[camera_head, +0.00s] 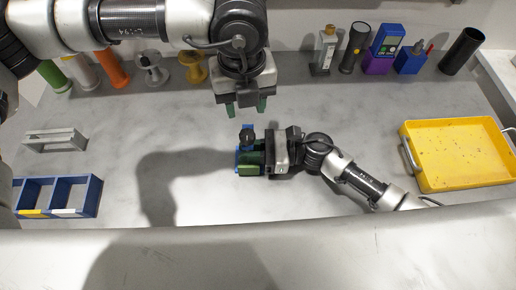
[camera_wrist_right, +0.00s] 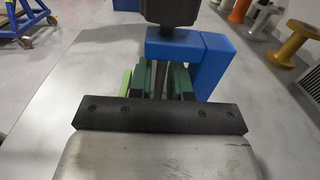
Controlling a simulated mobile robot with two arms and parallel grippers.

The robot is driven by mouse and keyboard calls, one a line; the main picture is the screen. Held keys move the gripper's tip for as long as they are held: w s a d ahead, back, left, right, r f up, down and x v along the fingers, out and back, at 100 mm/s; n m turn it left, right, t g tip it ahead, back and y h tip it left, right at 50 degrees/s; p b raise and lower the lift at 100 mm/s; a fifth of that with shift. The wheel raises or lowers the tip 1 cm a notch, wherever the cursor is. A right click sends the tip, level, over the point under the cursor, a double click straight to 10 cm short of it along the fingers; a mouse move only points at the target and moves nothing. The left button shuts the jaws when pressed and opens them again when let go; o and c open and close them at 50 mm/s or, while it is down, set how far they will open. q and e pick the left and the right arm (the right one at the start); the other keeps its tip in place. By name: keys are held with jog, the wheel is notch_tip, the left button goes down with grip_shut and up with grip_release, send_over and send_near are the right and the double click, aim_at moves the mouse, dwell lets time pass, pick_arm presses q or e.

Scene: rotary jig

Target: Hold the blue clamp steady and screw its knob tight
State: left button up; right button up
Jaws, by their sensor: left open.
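The blue clamp (camera_head: 240,157) stands on the grey bench near the middle of the head view, partly hidden by my right gripper. Its black knob (camera_head: 247,135) is at the top. In the right wrist view the blue clamp (camera_wrist_right: 208,65) shows its blue frame, with the black knob (camera_wrist_right: 172,12) above and a metal screw below it. My right gripper (camera_head: 252,158) comes from the right, its green fingers shut on the clamp. My left gripper (camera_head: 245,106) is open and empty, pointing down, apart from the knob and further back in the head view.
A yellow tray (camera_head: 455,125) is at the right and a blue divided bin (camera_head: 85,207) at the left. A grey bracket (camera_head: 55,140) lies behind the bin. Several spools, tubes and devices line the back edge. The bench around the clamp is clear.

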grip_shut()
